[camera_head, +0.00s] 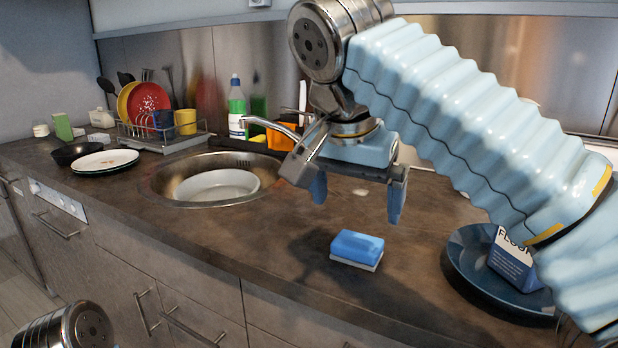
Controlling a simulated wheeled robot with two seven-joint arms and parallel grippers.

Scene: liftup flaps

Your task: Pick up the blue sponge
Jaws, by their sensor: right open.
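The blue sponge (357,246) lies flat on the brown countertop, right of the sink; its lower layer is pale. My right gripper (357,205) is open and empty, with its two fingers spread and pointing down. It hangs above and behind the sponge in the head view, apart from it. Of my left arm only a round metal joint (72,328) shows at the lower left; the left gripper is not visible.
The round sink (160,190) with a white bowl (217,185) is left of the sponge. A dark blue plate (470,262) with a flour package (514,262) stands at right. A dish rack (150,137) and stacked plates (105,161) are at left. Counter around the sponge is clear.

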